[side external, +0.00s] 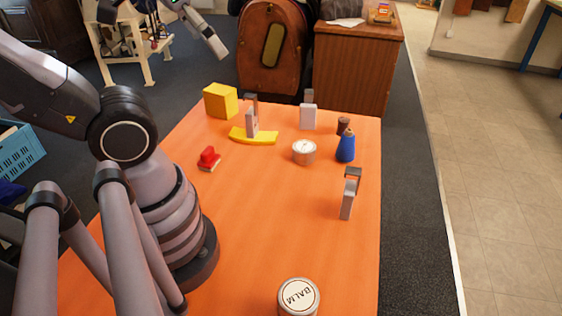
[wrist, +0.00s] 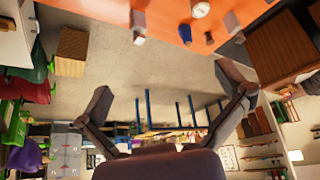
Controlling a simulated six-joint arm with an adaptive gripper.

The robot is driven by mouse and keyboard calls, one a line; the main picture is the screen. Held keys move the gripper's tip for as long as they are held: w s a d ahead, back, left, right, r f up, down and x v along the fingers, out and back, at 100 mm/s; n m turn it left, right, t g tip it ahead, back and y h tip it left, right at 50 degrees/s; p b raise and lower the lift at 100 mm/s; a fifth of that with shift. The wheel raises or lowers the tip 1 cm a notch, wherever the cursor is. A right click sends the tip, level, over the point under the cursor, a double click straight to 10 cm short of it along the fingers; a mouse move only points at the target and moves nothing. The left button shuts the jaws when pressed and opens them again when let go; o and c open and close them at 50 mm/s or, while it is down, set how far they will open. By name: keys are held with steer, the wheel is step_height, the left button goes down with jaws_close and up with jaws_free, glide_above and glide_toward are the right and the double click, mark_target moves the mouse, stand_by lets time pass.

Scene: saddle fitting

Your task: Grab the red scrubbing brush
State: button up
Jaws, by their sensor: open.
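The red scrubbing brush (side external: 209,157) lies on the orange table, left of its middle in the side external view. It has a red top and a paler underside. It stands apart from the other objects, near the base of my arm. I cannot make it out in the wrist view. My gripper (wrist: 164,78) shows in the wrist view with its two dark fingers spread wide and nothing between them.
A yellow block (side external: 220,100), a yellow curved piece (side external: 253,137), a pale tin (side external: 304,152), a blue bottle (side external: 346,147), a brown cup (side external: 343,126) and several grey upright pieces stand around. A balm tin (side external: 298,296) sits in front. The table's middle is clear.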

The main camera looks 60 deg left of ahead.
steer(key=shift+c, duration=0.8)
